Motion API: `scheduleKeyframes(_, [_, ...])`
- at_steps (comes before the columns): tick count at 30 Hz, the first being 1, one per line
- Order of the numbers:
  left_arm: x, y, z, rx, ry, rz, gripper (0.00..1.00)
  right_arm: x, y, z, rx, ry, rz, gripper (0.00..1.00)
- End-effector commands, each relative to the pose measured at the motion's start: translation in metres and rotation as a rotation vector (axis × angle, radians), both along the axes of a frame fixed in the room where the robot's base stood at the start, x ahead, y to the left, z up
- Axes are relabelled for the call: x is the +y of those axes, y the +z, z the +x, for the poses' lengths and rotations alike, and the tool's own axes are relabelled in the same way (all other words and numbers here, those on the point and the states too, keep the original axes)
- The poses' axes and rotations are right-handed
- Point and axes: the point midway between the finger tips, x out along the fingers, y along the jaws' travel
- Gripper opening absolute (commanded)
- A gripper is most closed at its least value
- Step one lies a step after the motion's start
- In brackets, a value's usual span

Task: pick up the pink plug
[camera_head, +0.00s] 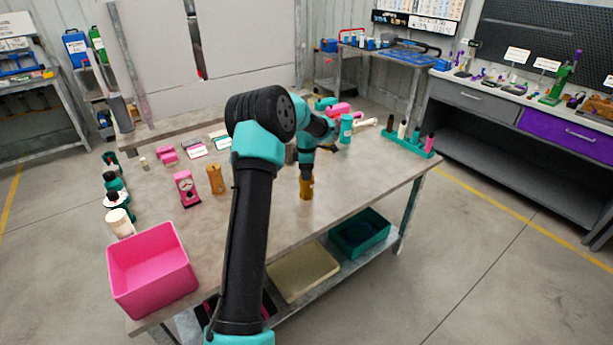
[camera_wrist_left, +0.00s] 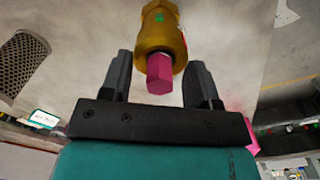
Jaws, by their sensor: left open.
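The pink plug (camera_wrist_left: 160,77) shows in the left wrist view as a small pink faceted head at the end of a brass cylinder (camera_wrist_left: 157,27). My left gripper (camera_wrist_left: 160,66) is open, with one black finger on each side of the plug and a visible gap on both sides. In the head view, my left gripper (camera_head: 307,172) points down over the upright brass cylinder (camera_head: 306,189) near the table's front edge. The plug cannot be made out there. My right gripper is not in view.
The table (camera_head: 245,222) also holds a pink bin (camera_head: 150,268) at front left, a pink gauge (camera_head: 185,188), another brass cylinder (camera_head: 215,179) and a teal rack (camera_head: 408,145) at right. Bare tabletop lies around the brass cylinder at the gripper.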

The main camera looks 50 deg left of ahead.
Motion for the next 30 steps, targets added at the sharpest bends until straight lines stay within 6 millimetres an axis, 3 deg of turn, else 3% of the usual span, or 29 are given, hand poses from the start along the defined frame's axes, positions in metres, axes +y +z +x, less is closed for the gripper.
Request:
scheduleKeyframes(5, [-0.0001,0.0003,0.0001,0.0,0.0,0.0,0.55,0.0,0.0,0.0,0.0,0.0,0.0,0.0])
scheduleKeyframes(21, [-0.0001,0.0004,0.0001,0.0,0.0,0.0,0.03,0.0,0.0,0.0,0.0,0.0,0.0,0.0])
scheduleKeyframes(30, [0.0,0.0018,0.0001,-0.001,0.0,0.001,0.02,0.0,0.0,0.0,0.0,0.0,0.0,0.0])
